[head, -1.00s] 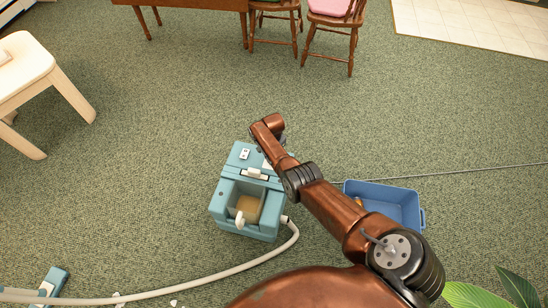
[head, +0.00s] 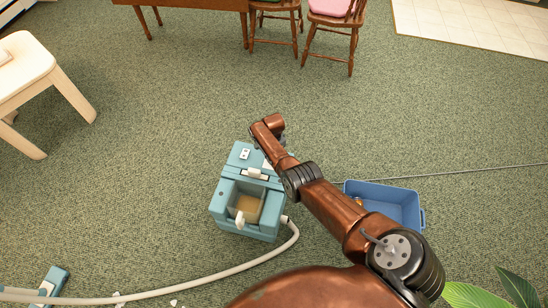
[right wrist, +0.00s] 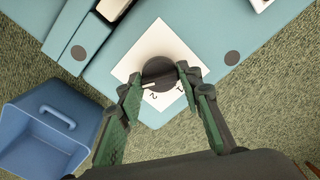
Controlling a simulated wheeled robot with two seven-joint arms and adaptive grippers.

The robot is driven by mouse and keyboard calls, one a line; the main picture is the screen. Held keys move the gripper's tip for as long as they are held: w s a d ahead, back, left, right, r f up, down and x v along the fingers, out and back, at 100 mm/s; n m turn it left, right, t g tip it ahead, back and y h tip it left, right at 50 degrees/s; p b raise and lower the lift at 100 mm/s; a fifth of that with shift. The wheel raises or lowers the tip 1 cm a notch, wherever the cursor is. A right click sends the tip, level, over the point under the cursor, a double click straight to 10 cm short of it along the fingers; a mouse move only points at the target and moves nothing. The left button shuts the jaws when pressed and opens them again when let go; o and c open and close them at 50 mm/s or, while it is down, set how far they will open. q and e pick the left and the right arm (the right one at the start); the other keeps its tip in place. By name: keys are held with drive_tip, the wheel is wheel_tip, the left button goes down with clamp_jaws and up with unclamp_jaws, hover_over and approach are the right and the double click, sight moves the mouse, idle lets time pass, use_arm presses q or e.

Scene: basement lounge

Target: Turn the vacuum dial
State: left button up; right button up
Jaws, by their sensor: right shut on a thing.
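The teal vacuum (head: 230,186) stands on the carpet in the middle of the head view, with a clear tank at its front. Its dial (right wrist: 158,70) is a round black knob with a white mark, on a white plate (right wrist: 150,48) with numerals such as 2 beside it. The white mark points to the lower left in the right wrist view, close to the 2. My right gripper (right wrist: 160,77) is shut on the dial, one finger on each side. In the head view my arm hides the dial. My left gripper is not in view.
A blue bin (head: 385,203) sits on the floor right of the vacuum; it also shows in the right wrist view (right wrist: 45,140). A pale hose (head: 215,268) curves left from the vacuum. A cream table (head: 30,65) stands left. Carpet beyond the vacuum is clear.

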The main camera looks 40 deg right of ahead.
drive_tip(key=o, duration=1.2)
drive_tip(key=shift+c, duration=0.2)
drive_tip(key=shift+w+r, duration=0.1)
drive_tip(key=shift+r, duration=0.7)
wheel_tip(320, 180, up, 10)
drive_tip(key=shift+r, duration=0.15)
